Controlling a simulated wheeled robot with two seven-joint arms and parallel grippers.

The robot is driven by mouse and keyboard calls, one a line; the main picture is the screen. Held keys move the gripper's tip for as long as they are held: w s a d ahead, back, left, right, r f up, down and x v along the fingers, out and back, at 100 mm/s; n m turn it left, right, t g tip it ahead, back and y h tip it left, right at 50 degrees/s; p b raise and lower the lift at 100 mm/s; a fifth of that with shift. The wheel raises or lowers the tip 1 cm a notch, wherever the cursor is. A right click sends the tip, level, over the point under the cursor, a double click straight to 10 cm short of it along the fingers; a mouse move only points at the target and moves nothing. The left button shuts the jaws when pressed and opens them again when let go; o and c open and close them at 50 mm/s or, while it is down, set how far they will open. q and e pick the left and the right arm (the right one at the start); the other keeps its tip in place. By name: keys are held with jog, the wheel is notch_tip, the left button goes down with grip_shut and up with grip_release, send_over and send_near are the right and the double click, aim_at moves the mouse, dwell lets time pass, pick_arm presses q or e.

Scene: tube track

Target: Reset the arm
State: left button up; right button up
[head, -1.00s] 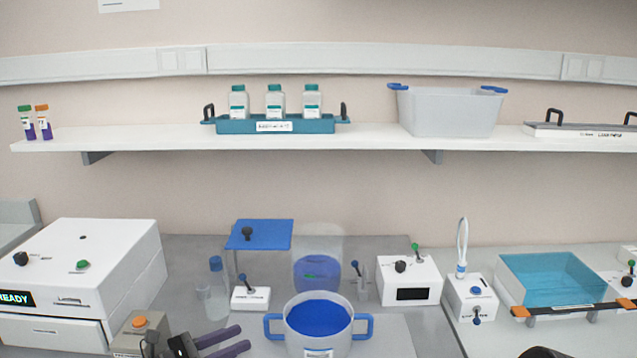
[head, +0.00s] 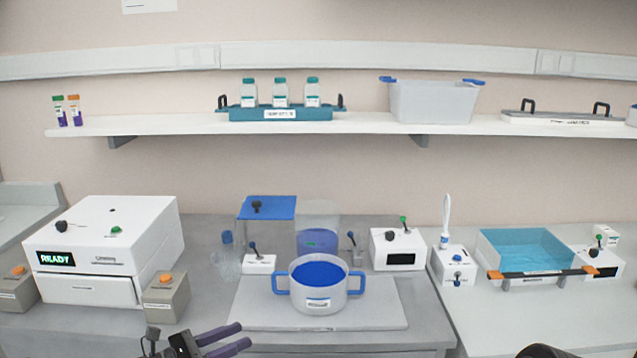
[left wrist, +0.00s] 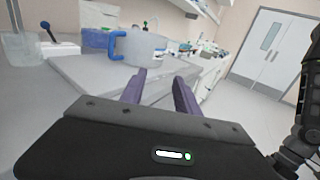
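My left gripper (head: 232,342) shows at the bottom of the head view, in front of the bench edge. Its two purple fingers are apart with nothing between them. In the left wrist view the same fingers (left wrist: 160,90) stand apart and empty, with the bench edge behind them. A white pot (head: 318,300) with blue handles and blue contents stands on a grey mat beyond the gripper, not touching it. It also shows in the left wrist view (left wrist: 140,52). Of my right arm, only a dark part shows at the bottom right; its gripper is not visible.
A white machine (head: 105,225) reading READY is at the left, with an orange-buttoned box (head: 166,300) beside it. A blue-topped stand (head: 267,207), a white box (head: 398,250) and a teal basin (head: 530,250) are on the bench. The shelf (head: 360,125) holds bottles and a grey tub.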

pick_arm(q)
jog(key=s+d+f+m+g+y, duration=0.3)
jog(key=s+d+f+m+g, duration=0.15)
jog(key=s+f, duration=0.6)
jog(key=s+d+f+m+g+y, duration=0.2)
jog(key=s+d+f+m+g, duration=0.35)
jog(key=f, duration=0.75)
jog(key=s+f+m+y, duration=0.2)
jog(key=s+f+m, duration=0.1)
jog(key=s, duration=0.3)
jog(key=s+f+m+y, duration=0.2)
jog(key=s+f+m, duration=0.1)
jog(key=s+m, duration=0.2)
jog(key=s+d+f+m+y, duration=0.1)
jog(key=s+f+m, duration=0.1)
jog(key=s+m, duration=0.3)
jog(key=s, duration=0.2)
jog(key=shift+s+f+t+y, duration=0.3)
jog(key=shift+s+f+y, duration=0.05)
jog(key=shift+f+y, duration=0.05)
pick_arm(e)
jog(key=shift+w, duration=0.15)
pick_arm(q)
jog(key=shift+d, duration=0.1)
